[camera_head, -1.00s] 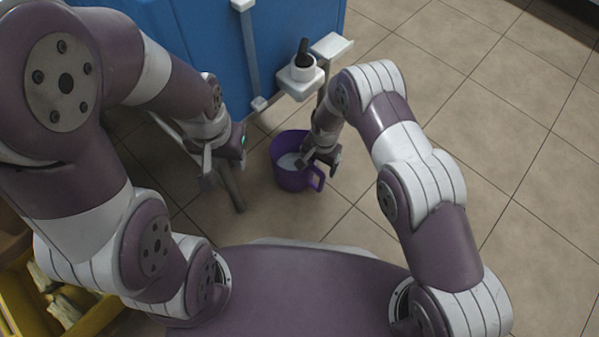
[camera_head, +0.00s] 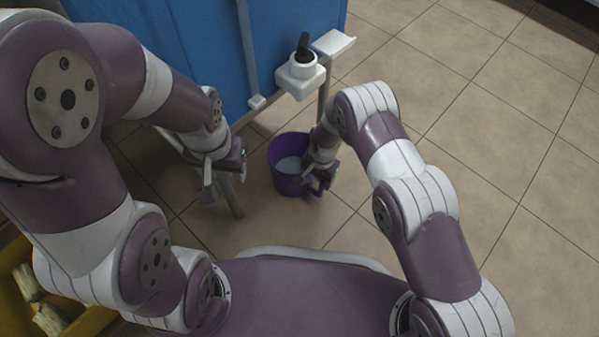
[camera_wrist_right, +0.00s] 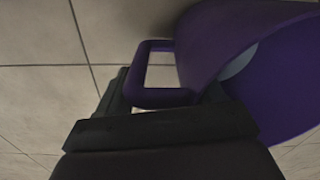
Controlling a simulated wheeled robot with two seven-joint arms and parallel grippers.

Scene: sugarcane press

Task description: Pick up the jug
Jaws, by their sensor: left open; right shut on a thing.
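The purple jug (camera_head: 284,170) shows in the head view below the blue machine's white spout, with pale liquid or a pale bottom inside it. In the right wrist view the jug (camera_wrist_right: 215,40) fills the upper right, and its square handle (camera_wrist_right: 150,70) reaches to the dark fingers. My right gripper (camera_head: 318,180) is shut on the jug's handle; the fingers (camera_wrist_right: 165,118) hide part of it. My left gripper (camera_head: 225,172) is open and empty, left of the jug and apart from it. Whether the jug touches the floor I cannot tell.
The blue machine (camera_head: 200,60) stands at the back, with a white spout (camera_head: 300,75) and a white shelf plate (camera_head: 333,42) on its right. A yellow crate (camera_head: 20,300) with pale pieces lies at the lower left. Tiled floor (camera_head: 490,130) on the right is clear.

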